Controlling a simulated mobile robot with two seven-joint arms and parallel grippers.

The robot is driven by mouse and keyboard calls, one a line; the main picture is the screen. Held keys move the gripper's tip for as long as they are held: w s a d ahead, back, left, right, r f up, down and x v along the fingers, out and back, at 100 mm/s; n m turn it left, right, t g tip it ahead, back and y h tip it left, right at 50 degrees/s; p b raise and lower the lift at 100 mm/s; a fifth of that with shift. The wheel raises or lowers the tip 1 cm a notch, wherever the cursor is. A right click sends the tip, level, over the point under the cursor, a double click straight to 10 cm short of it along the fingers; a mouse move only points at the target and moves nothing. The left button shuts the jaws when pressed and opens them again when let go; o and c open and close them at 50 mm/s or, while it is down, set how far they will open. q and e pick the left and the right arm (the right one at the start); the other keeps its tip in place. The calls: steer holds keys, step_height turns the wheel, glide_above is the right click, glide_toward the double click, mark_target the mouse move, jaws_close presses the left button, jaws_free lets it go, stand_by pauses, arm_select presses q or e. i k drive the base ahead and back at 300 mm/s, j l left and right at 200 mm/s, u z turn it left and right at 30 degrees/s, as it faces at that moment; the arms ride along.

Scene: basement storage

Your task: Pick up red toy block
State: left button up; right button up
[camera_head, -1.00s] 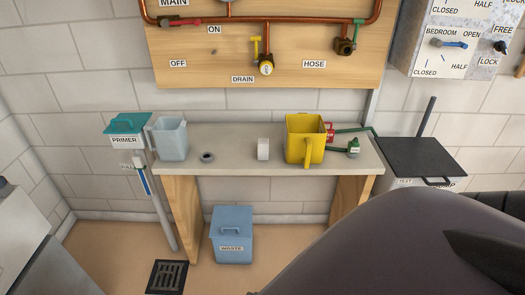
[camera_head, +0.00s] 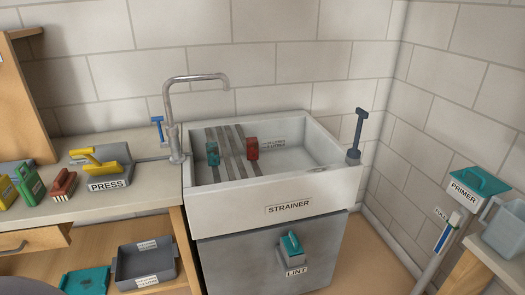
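A small red block-like piece (camera_head: 252,149) is in the white sink (camera_head: 290,205), upright on the grey strips (camera_head: 228,140) in the left half of the basin. I cannot tell for sure that it is a toy block. A similar teal piece (camera_head: 212,153) stands to its left, apart from it. Neither of my grippers shows in the head view.
A counter (camera_head: 130,195) left of the sink holds a yellow-handled press (camera_head: 100,160), a red-brown brush (camera_head: 63,184) and green and yellow containers. A faucet (camera_head: 172,120) rises at the sink's left rear. A dark-handled plunger-like tool (camera_head: 357,135) stands at its right.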

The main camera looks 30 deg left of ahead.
mark_target(252, 143)
steer(key=u, duration=1.6)
steer(key=i+l, duration=0.1)
steer(key=i, duration=0.35)
steer(key=i+z, duration=0.15)
steer(key=z, duration=0.25)
steer(key=i+z, duration=0.15)
steer(key=z, duration=0.25)
